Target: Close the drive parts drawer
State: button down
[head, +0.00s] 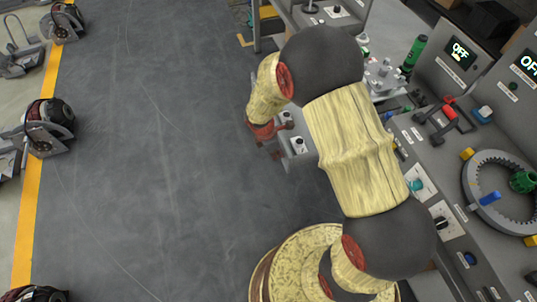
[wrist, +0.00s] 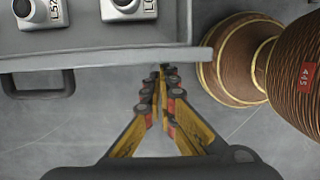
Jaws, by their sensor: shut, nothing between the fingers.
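A grey drawer (head: 303,164) stands pulled out from the bench, partly hidden behind my arm in the head view. In the wrist view its front panel (wrist: 100,58) runs across the picture, with a dark handle (wrist: 38,88) at the left. Two pale labelled parts lie in it, a left one (wrist: 42,10) and a right one (wrist: 128,8). My gripper (head: 272,150) is at the drawer's front. In the wrist view my gripper (wrist: 163,70) is shut and empty, its tips at the panel's lower edge, right of the handle. I cannot tell whether they touch it.
The bench on the right carries a ring gear (head: 480,190), a green bottle (head: 414,52) and a display panel (head: 460,52). Open grey floor (head: 150,150) lies left of the drawer. Wheeled units stand beyond a yellow floor line (head: 40,180).

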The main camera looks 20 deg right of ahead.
jog(key=d+p, duration=0.3)
jog(key=d, duration=0.6)
jog(key=d+p, duration=0.3)
jog(key=d, duration=0.6)
jog(key=w+d+p, duration=0.1)
jog(key=d+p, duration=0.2)
jog(key=d, duration=0.7)
jog(key=shift+p, duration=0.4)
jog(key=shift+a, duration=0.2)
jog(key=a, duration=0.2)
jog(key=a+r, duration=0.1)
jog(key=a, duration=0.1)
jog(key=p+v, duration=0.3)
jog(key=v, duration=0.6)
jog(key=shift+s, duration=0.15)
